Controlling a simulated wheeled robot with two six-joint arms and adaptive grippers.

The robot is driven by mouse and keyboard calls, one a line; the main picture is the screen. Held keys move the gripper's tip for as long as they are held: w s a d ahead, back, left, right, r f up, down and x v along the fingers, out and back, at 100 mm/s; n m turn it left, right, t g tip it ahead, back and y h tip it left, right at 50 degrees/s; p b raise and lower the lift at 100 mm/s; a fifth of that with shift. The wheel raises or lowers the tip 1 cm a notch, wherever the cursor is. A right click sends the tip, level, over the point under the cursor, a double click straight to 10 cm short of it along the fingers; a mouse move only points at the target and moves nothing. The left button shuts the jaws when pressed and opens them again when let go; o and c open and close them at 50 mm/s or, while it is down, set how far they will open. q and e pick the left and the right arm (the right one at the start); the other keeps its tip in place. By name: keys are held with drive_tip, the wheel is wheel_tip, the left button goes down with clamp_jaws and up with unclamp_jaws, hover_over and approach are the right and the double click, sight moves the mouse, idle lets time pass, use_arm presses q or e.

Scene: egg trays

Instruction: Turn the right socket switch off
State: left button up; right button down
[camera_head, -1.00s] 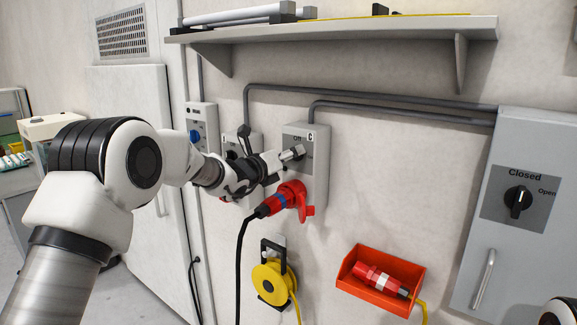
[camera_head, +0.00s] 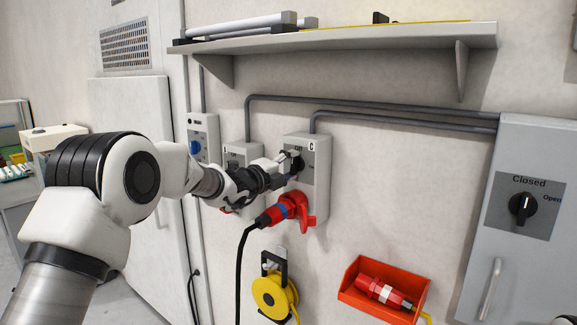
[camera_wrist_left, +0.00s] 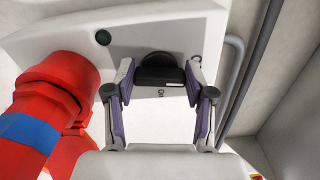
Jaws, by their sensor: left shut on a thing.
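The right socket box (camera_head: 318,185), grey and marked C, is on the wall. A red plug (camera_head: 285,208) with a blue band and black cable sits in its lower part; it also shows in the left wrist view (camera_wrist_left: 55,95). Its switch is a black rotary knob (camera_head: 298,163), partly covered by my left gripper (camera_head: 292,162). In the left wrist view the two fingers stand on either side of the knob (camera_wrist_left: 160,72), gripping it. The knob's exact setting is hard to read. My right gripper is not in view.
Another socket box (camera_head: 236,158) stands just left, partly behind my left arm. A shelf (camera_head: 340,38) juts out above. Below are a yellow cable reel (camera_head: 270,296) and an orange bin (camera_head: 352,292) with a red connector. A grey cabinet (camera_head: 480,250) is at right.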

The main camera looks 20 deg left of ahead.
use_arm(q)
drive_tip(key=shift+r+n, duration=0.2)
drive_tip(key=shift+n, duration=0.5)
drive_tip(key=o, duration=1.2)
drive_tip(key=shift+c, duration=0.2)
drive_tip(key=shift+w+d+f, duration=0.15)
drive_tip(key=shift+f, duration=0.05)
drive_tip(key=v, duration=1.2)
